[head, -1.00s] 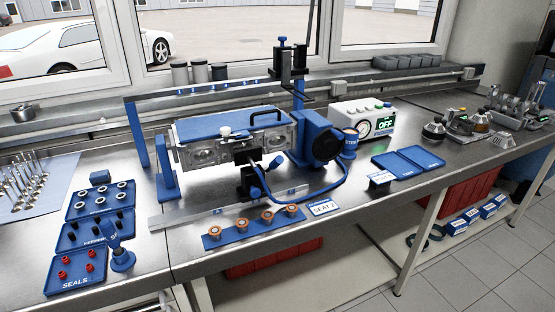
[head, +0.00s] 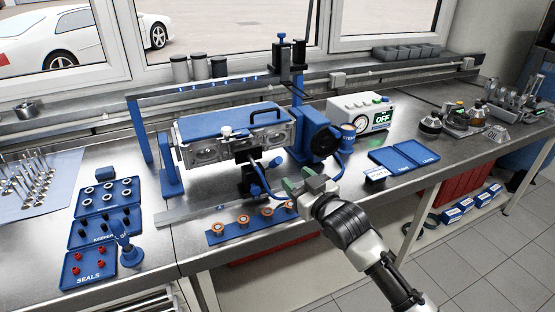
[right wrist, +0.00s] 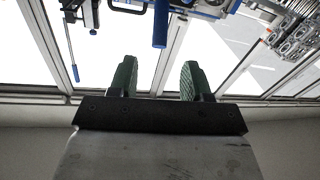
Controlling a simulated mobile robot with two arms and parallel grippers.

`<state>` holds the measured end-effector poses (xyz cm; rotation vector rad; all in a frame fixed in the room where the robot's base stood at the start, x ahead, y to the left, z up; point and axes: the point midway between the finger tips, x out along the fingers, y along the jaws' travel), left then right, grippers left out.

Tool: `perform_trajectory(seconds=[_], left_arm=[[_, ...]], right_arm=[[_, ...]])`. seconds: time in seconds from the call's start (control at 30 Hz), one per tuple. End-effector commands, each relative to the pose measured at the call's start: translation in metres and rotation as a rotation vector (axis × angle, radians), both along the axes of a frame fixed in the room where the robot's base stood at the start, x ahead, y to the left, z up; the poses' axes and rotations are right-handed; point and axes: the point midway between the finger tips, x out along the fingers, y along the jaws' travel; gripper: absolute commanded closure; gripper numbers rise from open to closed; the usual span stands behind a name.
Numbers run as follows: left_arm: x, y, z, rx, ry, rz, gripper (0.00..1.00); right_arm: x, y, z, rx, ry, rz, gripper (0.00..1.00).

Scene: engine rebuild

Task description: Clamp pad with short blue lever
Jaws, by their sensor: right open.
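The clamp pad (head: 246,156) is a small black block at the front face of the cylinder head (head: 210,151). A short blue lever (head: 275,162) sticks out beside it. In the right wrist view a blue lever (right wrist: 161,24) hangs beyond the fingers, roughly in line with the gap between them. I cannot tell for sure which blue lever this is. My right gripper (head: 300,185) has green fingertips, is open and empty, and is to the right of the clamp. Its fingers show apart in the right wrist view (right wrist: 157,76). My left gripper is not in view.
A blue motor-like unit (head: 316,140) with a curved blue hose stands right of the clamp. Blue trays (head: 88,262) and a blue stand (head: 131,256) are at left.

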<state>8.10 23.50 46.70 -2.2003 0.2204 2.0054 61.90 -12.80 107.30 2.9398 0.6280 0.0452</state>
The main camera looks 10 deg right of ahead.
Motion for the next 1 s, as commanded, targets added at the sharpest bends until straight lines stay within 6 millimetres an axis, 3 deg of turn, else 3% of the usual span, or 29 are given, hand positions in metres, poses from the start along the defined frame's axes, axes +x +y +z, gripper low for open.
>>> perform_trajectory(seconds=[0.2, 0.43, 0.6, 0.93, 1.0], left_arm=[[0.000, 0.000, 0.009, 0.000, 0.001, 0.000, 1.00], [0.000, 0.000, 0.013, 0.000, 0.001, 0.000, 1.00], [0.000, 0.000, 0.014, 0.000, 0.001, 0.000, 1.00], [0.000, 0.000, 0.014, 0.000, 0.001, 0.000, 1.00], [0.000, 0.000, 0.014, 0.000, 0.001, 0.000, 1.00]], right_arm=[[0.040, 0.018, 0.003, 0.001, -0.001, -0.001, 0.52], [0.071, 0.032, 0.001, 0.001, 0.000, -0.001, 0.52], [0.082, 0.036, 0.000, 0.001, 0.001, -0.001, 0.52], [0.084, 0.038, 0.000, 0.000, 0.000, -0.001, 0.52], [0.084, 0.038, 0.000, 0.000, 0.000, -0.001, 0.61]])
